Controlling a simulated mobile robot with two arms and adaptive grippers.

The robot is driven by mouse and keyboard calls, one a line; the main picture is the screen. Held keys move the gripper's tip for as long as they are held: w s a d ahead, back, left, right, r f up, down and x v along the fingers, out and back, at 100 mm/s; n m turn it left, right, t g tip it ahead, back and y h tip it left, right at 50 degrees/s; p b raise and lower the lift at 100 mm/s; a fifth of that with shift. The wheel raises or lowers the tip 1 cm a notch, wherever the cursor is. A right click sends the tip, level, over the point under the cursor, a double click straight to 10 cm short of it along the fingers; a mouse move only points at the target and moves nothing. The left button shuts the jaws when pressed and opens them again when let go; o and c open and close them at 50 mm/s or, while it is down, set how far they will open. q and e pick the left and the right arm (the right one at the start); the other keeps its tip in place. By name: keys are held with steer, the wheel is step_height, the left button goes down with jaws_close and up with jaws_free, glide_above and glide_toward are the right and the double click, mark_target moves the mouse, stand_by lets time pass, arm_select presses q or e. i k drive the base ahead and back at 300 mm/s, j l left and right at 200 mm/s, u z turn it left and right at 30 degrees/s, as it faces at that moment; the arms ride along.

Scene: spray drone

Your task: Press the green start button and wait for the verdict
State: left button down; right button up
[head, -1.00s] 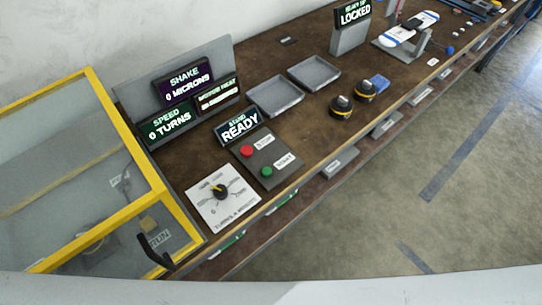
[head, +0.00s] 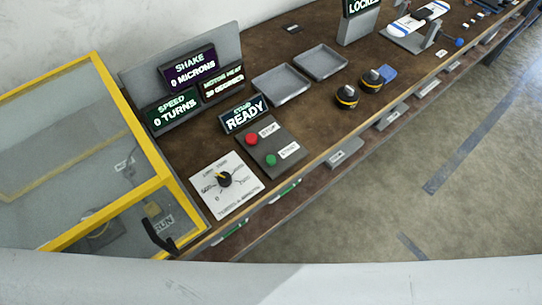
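The green start button (head: 271,160) sits on a dark sloped control box (head: 275,143) on the bench, with a label beside it. A red stop button (head: 251,139) is on the same box. A display board (head: 185,76) behind shows shake 0 microns, speed 0 turns and a motor heat line. Neither gripper shows in the head view.
A yellow-framed clear enclosure (head: 133,130) with a black handle stands at the left. Two grey trays (head: 281,84), two black-and-yellow round parts (head: 347,97) and a blue block lie on the bench (head: 215,150). A "LOCKED" display (head: 360,8) stands at the back. Floor is open at right.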

mark_target(270, 159)
steer(key=i+l+u, duration=0.1)
steer(key=l+u, duration=0.2)
steer(key=l, duration=0.6)
steer(key=l+u, duration=0.25)
steer(key=l, duration=0.6)
steer(key=k+l+u, duration=0.1)
steer(key=l+u, duration=0.2)
steer(key=l, duration=0.55)
